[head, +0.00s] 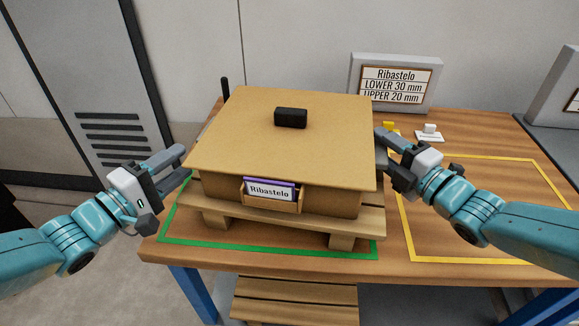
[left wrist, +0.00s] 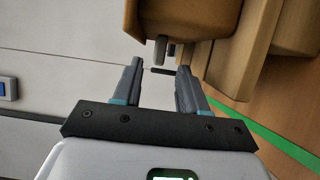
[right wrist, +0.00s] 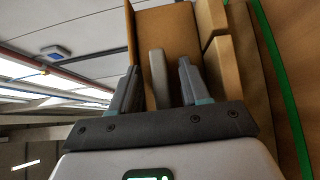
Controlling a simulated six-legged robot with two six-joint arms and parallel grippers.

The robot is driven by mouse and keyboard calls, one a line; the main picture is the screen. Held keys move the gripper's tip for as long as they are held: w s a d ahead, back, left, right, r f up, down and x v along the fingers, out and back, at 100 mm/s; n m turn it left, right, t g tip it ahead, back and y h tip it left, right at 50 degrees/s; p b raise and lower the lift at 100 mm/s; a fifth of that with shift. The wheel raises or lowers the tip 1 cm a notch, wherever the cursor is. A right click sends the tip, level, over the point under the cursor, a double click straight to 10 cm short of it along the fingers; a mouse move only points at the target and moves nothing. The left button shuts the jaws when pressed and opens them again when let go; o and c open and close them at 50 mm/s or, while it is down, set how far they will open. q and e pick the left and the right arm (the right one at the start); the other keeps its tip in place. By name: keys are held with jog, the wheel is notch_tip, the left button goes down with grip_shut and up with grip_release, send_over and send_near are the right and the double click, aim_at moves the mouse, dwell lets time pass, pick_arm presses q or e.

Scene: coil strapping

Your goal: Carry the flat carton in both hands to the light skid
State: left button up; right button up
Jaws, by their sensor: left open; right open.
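The flat carton (head: 285,145) is a brown box with a wide overhanging lid, and it rests on a wooden skid (head: 345,221) on the bench. My left gripper (head: 184,163) is open at the carton's left side. In the left wrist view a grey grip (left wrist: 160,50) on the carton lies just past the parted fingertips (left wrist: 157,66). My right gripper (head: 380,147) is open at the right side. In the right wrist view a grey grip (right wrist: 158,78) shows between its parted fingers (right wrist: 158,66). Contact is hard to tell. Which skid is the light one is unclear.
A black block (head: 291,118) sits on the lid. A "Ribastelo" card (head: 270,190) is on the front. The skid stands in a green outline (head: 280,250). To the right, a yellow outline (head: 470,260) encloses mostly bare bench. A sign (head: 393,85) stands behind. Wooden slats (head: 295,300) show below the bench.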

jog(key=shift+d, duration=0.1)
pick_arm(q)
jog(key=shift+s+a, duration=0.35)
jog(key=shift+s, duration=0.2)
pick_arm(e)
jog(key=v, duration=1.2)
pick_arm(q)
jog(key=shift+r, duration=0.1)
pick_arm(e)
jog(key=shift+r, duration=0.1)
pick_arm(q)
notch_tip(320, 180, up, 11)
jog(key=p, duration=1.3)
jog(key=shift+r, duration=0.15)
pick_arm(e)
notch_tip(320, 180, up, 16)
jog(key=shift+f, duration=0.25)
jog(key=shift+w, duration=0.1)
jog(key=shift+f, duration=0.1)
